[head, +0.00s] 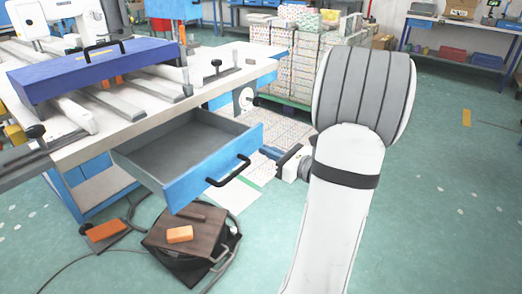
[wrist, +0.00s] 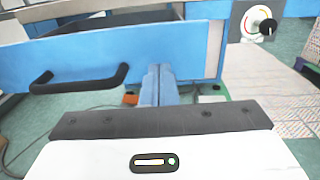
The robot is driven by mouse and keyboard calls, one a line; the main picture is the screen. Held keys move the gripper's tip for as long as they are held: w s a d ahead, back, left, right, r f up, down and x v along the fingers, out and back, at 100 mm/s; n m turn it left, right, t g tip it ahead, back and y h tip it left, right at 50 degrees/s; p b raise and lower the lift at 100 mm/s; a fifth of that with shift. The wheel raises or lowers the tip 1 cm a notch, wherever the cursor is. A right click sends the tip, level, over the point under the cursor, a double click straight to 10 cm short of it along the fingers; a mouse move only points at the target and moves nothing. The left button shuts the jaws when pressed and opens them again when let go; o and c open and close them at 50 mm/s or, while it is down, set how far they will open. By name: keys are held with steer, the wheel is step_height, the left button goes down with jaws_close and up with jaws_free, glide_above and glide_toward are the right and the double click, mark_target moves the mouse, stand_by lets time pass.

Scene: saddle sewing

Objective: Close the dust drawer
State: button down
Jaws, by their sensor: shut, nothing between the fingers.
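The dust drawer (head: 190,145) is a grey tray with a blue front, pulled well out from under the sewing bench and empty inside. Its blue front (wrist: 190,45) fills much of the upper wrist view. The black bar handle (head: 228,171) is on the front and also shows at left in the wrist view (wrist: 78,80). My gripper (head: 268,152) is shut and empty, just right of the drawer front. In the wrist view its closed blue fingers (wrist: 158,80) point at the front, right of the handle. I cannot tell whether they touch it.
The white bench top (head: 130,125) overhangs the drawer. Stacked boxes on a pallet (head: 295,60) stand behind. A round dial (wrist: 257,20) is right of the drawer.

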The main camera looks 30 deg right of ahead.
mark_target(250, 144)
steer(key=shift+b+x, duration=0.45)
steer(key=shift+x, duration=1.5)
